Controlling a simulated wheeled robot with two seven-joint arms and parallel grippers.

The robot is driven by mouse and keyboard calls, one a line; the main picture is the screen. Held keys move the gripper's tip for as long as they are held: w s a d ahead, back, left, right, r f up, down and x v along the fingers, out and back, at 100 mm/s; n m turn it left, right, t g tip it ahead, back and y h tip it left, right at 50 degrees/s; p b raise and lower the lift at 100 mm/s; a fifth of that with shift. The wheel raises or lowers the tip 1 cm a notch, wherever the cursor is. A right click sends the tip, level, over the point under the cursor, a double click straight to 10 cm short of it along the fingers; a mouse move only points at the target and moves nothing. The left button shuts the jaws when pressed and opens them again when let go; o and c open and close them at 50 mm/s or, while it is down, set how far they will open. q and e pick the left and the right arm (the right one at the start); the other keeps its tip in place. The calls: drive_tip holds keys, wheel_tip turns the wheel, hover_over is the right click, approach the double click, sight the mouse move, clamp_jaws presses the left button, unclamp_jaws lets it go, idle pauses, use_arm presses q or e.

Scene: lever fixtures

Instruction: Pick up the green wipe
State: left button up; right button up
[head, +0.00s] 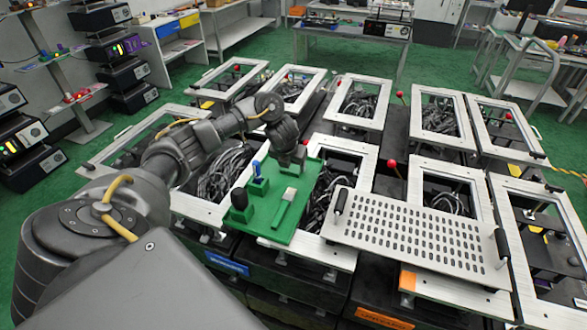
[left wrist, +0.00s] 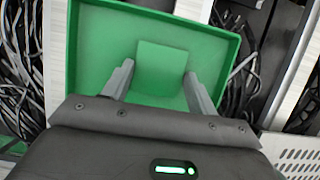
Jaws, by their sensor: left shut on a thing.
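The green wipe (left wrist: 160,68) is a flat green pad in the left wrist view, over the floor of the green tray (left wrist: 92,50). The two grey fingers of my left gripper (left wrist: 159,72) are on either side of it, shut on it. I cannot tell whether the wipe touches the tray floor. In the head view my left gripper (head: 297,157) points down at the far edge of the green tray (head: 307,190). My right gripper is not in view.
A perforated metal plate (head: 415,237) with black handles lies to the right. Open metal frames (head: 354,122) with cables inside surround it.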

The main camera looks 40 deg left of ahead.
sight(292, 168)
use_arm(q)
drive_tip(key=shift+r, duration=0.45)
wheel_tip(292, 168, up, 9)
drive_tip(key=p, duration=0.3)
